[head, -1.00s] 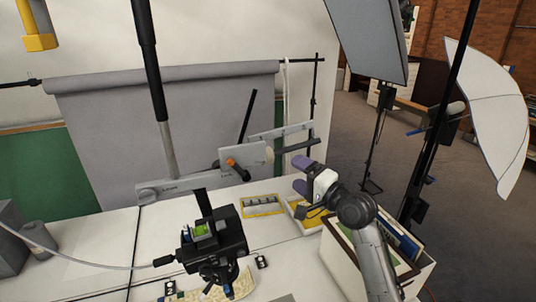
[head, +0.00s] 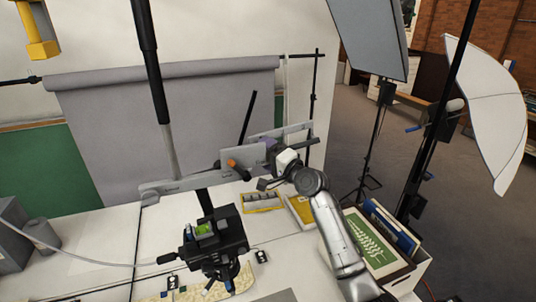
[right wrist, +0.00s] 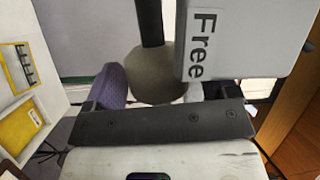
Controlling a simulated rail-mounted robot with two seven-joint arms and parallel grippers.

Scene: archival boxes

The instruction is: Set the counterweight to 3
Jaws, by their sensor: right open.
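A grey beam assembly (head: 222,182) crosses in front of the backdrop, with an orange knob (head: 234,164) on it. In the right wrist view, a grey block (right wrist: 235,40) carries the word "Free". A rounded beige knob (right wrist: 158,72) lies beside it, with a dark rod above. My right gripper (head: 268,150) is open at the beam's right part. In the right wrist view the knob lies between its fingers (right wrist: 155,88); contact cannot be told. The purple left finger shows; the right one is mostly hidden behind the block. No setting number is readable. My left gripper is not in view.
A black camera device (head: 215,240) stands on the white table (head: 100,240). A yellow-edged tray (head: 262,203) lies behind it. A white box (head: 410,275) holds folders and a green print at right. Lamp stands and a white umbrella (head: 490,110) stand further right.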

